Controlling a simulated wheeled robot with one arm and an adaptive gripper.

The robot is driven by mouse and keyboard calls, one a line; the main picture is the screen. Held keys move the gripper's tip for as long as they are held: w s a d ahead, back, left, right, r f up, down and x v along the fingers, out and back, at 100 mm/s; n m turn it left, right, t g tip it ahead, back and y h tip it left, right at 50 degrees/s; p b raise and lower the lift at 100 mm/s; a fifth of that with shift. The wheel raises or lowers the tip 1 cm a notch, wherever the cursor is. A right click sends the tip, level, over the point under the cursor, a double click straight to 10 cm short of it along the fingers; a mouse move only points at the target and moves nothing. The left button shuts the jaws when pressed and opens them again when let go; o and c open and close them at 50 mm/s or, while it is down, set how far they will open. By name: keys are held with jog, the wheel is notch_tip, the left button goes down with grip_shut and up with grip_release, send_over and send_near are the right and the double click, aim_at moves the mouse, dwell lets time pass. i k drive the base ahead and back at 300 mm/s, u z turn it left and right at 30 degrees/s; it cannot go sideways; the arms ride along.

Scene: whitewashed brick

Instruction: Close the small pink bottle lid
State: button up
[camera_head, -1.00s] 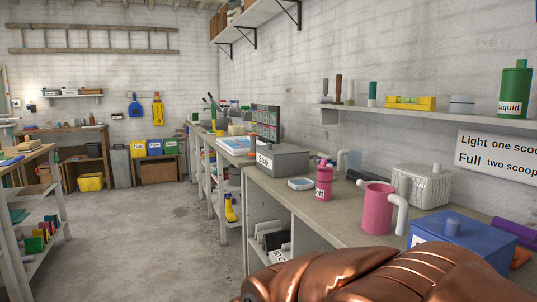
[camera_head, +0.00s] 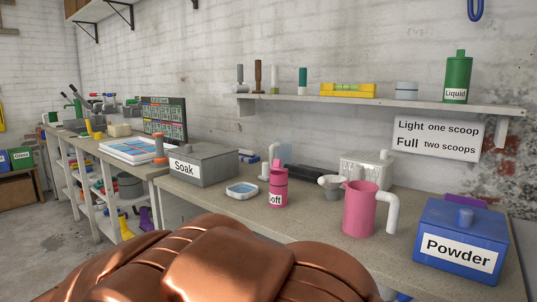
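The small pink bottle (camera_head: 279,189) stands upright on the grey workbench (camera_head: 225,207), with a white label that reads "oft" in part. A small pink piece sticks up at its top and looks like its lid (camera_head: 277,165); at this size I cannot tell for sure how far open it stands. A copper-coloured part of my arm fills the bottom middle of the view, in front of the bench. My gripper is not in view.
Right of the bottle are a grey scoop (camera_head: 332,188), a larger pink jug (camera_head: 360,210) and a blue Powder box (camera_head: 462,240). Left are a shallow white dish (camera_head: 242,190) and a grey Soak box (camera_head: 205,165). A wall shelf (camera_head: 390,103) hangs above.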

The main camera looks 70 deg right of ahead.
aim_at(277, 163)
jog(key=z, duration=0.8)
jog(key=i, duration=0.9)
jog(key=z, duration=0.85)
